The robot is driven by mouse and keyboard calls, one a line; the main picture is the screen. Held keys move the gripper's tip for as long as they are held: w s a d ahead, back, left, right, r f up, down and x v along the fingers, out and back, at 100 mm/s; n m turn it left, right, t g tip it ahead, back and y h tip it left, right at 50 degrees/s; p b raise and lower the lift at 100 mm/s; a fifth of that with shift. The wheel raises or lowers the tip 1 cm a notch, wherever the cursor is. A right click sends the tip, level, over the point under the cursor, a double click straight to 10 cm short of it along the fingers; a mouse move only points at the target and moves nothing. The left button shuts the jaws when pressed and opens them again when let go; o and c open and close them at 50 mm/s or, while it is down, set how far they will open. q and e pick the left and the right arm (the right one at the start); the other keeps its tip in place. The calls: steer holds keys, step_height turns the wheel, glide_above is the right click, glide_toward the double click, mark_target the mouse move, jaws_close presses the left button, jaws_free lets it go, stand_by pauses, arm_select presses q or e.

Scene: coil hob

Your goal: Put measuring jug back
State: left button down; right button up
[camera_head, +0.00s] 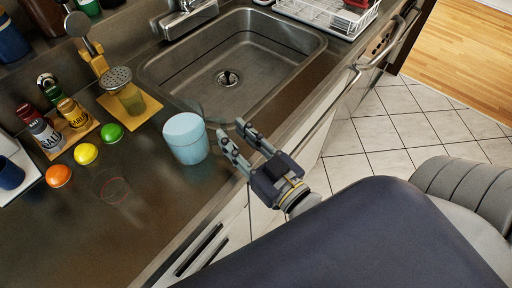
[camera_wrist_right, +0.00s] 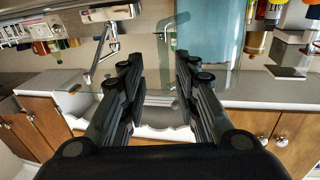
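My right gripper (camera_head: 231,132) is open and empty, its two fingers apart beside the counter's front edge. Its fingers also show spread in the right wrist view (camera_wrist_right: 158,72). A light blue canister (camera_head: 185,139) stands upright on the counter just left of the fingertips, apart from them. I cannot name the measuring jug for certain. A clear vessel with a reddish ring (camera_head: 111,186) stands on the counter at the left. Another faint clear outline shows behind the canister, near the sink. In the wrist view, a greenish handle-like shape (camera_wrist_right: 171,32) shows beyond the fingers. My left gripper is not in view.
The sink (camera_head: 226,78) lies behind the canister, with a white dish rack (camera_head: 325,14) beyond. The near-left counter is mostly clear.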

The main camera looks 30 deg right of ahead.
steer(key=s+d+p, duration=0.1)
steer(key=s, duration=0.5)
steer(key=shift+s+d, duration=0.15)
steer(key=shift+s, duration=0.05)
steer(key=shift+f, duration=0.1)
stand_by(0.4)
